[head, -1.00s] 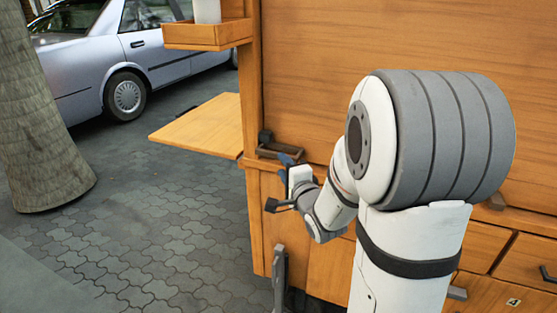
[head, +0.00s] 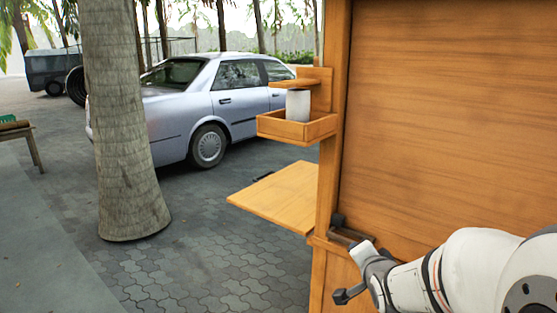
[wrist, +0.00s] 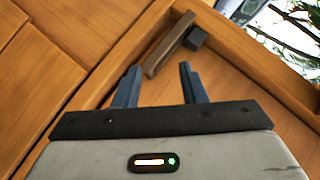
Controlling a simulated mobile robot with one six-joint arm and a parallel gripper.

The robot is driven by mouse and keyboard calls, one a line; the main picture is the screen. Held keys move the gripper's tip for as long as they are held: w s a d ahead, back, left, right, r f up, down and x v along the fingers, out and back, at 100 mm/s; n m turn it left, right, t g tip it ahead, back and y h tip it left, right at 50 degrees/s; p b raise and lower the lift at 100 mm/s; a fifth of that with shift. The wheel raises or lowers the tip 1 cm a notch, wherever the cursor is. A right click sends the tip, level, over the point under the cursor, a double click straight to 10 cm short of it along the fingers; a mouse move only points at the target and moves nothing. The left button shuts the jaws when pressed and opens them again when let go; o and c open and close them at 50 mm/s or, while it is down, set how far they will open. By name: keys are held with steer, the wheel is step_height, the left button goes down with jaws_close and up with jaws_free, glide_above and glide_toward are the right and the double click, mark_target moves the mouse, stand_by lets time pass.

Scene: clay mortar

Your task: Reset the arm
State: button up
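My gripper (wrist: 159,67) is open in the wrist view, its two dark blue fingers apart with nothing between them. Just beyond the fingertips is a brown bar-shaped handle (wrist: 169,45) with a dark block beside it, on the wooden cabinet. My arm (head: 440,282) reaches in from the lower right of the head view, bent toward the cabinet (head: 440,120). A dark bracket (head: 350,234) on the cabinet edge shows right by my wrist. I cannot tell whether the gripper touches anything.
A wooden fold-out shelf (head: 280,195) juts left from the cabinet. Above it a small wooden tray (head: 295,130) holds a pale cup-like container (head: 298,104). A tree trunk (head: 125,120) and a silver car (head: 205,110) stand beyond. The paving (head: 200,265) on the left is open.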

steer(key=s+a+r+n+g+p, duration=0.2)
steer(key=s+r+n+g+p, duration=0.3)
steer(key=s, duration=0.5)
steer(key=s+a+r+n+g+p, duration=0.3)
steer(key=s+r+n+g+p, duration=0.2)
steer(key=s, duration=0.6)
steer(key=shift+s+a+r+n+y+p, duration=0.2)
steer(key=shift+r+n+y+p, duration=0.1)
steer(key=shift+r+n+p, duration=0.5)
